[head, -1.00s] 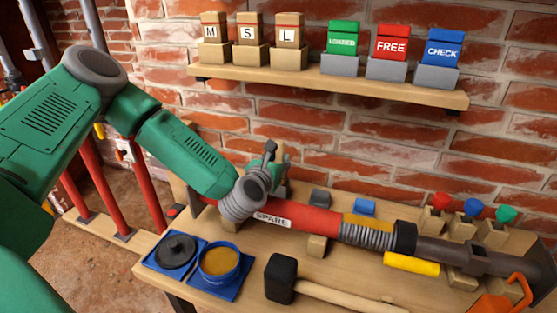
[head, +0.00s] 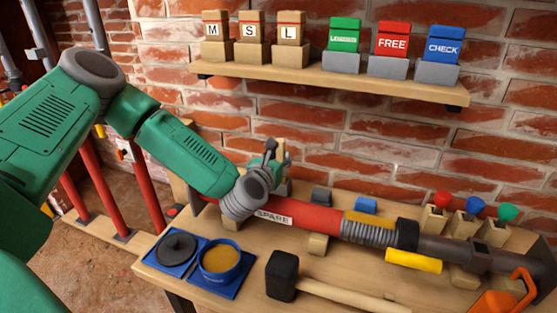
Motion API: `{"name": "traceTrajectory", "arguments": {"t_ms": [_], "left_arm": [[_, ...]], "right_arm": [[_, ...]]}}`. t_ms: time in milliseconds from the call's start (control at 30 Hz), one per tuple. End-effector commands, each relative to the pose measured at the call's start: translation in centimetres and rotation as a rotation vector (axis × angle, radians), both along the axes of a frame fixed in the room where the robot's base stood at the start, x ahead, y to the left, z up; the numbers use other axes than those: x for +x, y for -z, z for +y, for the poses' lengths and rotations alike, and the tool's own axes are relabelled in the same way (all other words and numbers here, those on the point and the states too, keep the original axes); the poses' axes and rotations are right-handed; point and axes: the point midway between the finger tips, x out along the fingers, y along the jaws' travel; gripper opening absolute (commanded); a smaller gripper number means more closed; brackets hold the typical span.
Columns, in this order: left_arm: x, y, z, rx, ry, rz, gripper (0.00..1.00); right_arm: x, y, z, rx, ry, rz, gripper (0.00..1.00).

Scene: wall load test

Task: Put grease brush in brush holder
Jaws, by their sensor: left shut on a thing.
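My left arm comes in from the left and reaches over the bench. Its left gripper (head: 277,155) is at the back of the bench near the wall, above the red spare tube, largely hidden behind its own wrist. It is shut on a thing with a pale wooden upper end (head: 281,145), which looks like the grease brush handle. The bristles are hidden. I cannot pick out the brush holder for certain; the wrist covers the spot below the gripper. My right gripper is not in view.
The red tube marked SPARE (head: 310,219) lies across the bench (head: 215,292). In front are a blue grease pot (head: 221,261), a dark lid (head: 177,248) and a mallet (head: 283,276). Red, blue and green-topped pieces stand at right. A wall shelf (head: 330,80) holds labelled blocks.

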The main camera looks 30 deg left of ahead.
Motion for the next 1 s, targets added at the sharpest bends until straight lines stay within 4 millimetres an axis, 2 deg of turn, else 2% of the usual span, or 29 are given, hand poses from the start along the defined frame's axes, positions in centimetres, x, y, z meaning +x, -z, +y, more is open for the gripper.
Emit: {"name": "traceTrajectory", "arguments": {"t_ms": [33,333,367,400,433,633,667,700,733,1000], "left_arm": [[-0.56,1.86,-0.05,-0.003,0.005,0.033,0.00],[-0.60,2.17,-0.16,-0.006,0.008,0.040,0.00],[-0.61,2.18,-0.17,-0.007,0.008,0.040,0.28],[-0.62,2.19,-0.19,-0.007,0.008,0.040,0.42],[-0.62,2.20,-0.21,-0.007,0.008,0.040,0.45],[-0.65,2.21,-0.30,-0.008,0.010,0.040,0.45],[-0.65,2.23,-0.30,-0.007,0.010,0.041,0.49],[-0.66,2.23,-0.31,-0.008,0.010,0.040,0.62],[-0.65,2.23,-0.32,-0.007,0.010,0.041,0.69],[-0.65,2.23,-0.39,-0.007,0.010,0.040,0.69]], "right_arm": [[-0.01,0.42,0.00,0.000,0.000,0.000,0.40],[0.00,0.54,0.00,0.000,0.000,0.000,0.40],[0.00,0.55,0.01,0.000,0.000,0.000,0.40],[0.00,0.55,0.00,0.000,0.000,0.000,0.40],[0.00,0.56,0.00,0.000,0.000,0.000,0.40],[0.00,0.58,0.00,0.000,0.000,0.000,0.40],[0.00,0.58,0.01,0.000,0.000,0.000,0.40],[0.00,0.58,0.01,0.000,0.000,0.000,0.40],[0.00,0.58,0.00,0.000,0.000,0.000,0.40],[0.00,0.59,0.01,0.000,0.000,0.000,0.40]]}}
